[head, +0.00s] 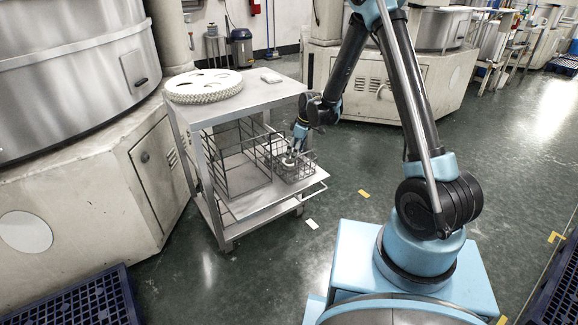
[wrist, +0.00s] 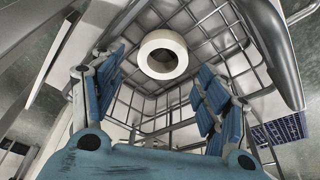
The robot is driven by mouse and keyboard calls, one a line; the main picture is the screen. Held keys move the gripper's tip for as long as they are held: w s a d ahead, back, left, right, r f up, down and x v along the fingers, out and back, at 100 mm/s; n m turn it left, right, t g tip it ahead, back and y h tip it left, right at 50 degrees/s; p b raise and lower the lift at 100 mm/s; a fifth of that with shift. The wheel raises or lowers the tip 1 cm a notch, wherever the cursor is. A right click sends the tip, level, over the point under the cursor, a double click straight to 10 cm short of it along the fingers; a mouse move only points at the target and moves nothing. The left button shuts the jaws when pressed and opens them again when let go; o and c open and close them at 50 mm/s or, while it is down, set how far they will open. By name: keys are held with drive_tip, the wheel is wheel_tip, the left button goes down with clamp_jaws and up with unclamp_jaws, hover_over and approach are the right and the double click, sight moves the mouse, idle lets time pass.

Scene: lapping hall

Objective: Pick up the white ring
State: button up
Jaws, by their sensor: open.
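The white ring (wrist: 181,41) lies in a wire basket (wrist: 141,105) in the wrist view, its round hole facing my camera. My gripper (wrist: 160,88) is open, with its blue-padded fingers spread to the left and right. The ring appears beyond and between the fingers, and neither finger touches it. In the head view, my gripper (head: 291,153) reaches down into the small wire basket (head: 304,169) on the cart's middle shelf. The ring is small there and mostly hidden by my gripper and the basket wires.
A metal cart (head: 250,209) carries a larger wire rack (head: 226,168) left of the small basket. A white toothed disc (head: 203,88) with holes lies on the cart's top shelf, above the basket. Large machines stand to the left and behind. The floor right of the cart is mostly free.

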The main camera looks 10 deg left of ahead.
drive_tip(key=shift+s+x, duration=0.2)
drive_tip(key=shift+x, duration=2.8)
drive_tip(key=shift+a, duration=0.15)
drive_tip(key=c, duration=1)
